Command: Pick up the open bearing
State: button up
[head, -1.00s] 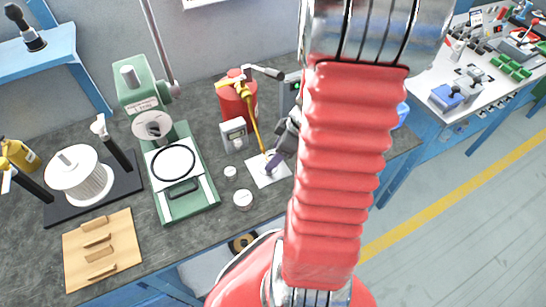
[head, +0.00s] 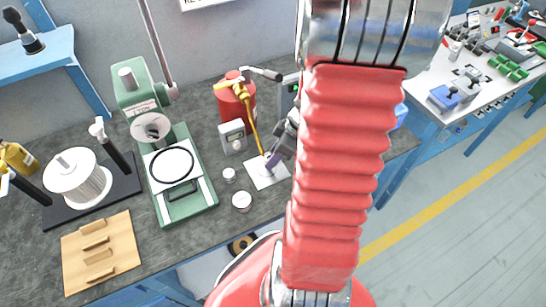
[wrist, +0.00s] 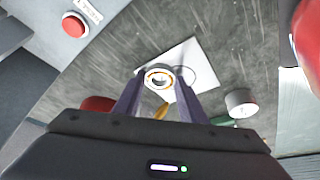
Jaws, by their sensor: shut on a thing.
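The open bearing (wrist: 158,77) is a small pale ring with an orange-brown inner band, seen in the wrist view between my fingertips. My gripper (wrist: 160,80) is shut on it, with one purple-grey finger on each side. A white square sheet (wrist: 190,52) with a thin circle drawn on it lies behind the bearing. In the head view my gripper (head: 273,160) is over the sheet (head: 264,178), partly hidden by my red arm. The bearing is too small there to make out clearly, and I cannot tell its height above the sheet.
Two small white round pieces (head: 242,201) stand left of the sheet. A grey box with a dial (head: 233,136), a red cylinder with yellow fittings (head: 237,103) and a green press (head: 206,188) stand close by. A wooden rack (head: 103,282) lies at front left.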

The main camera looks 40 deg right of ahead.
jog(key=shift+r, duration=0.15)
jog(key=shift+c, duration=0.2)
jog(key=shift+r, duration=0.55)
jog(key=s+d, duration=0.2)
jog(key=s, duration=1.6)
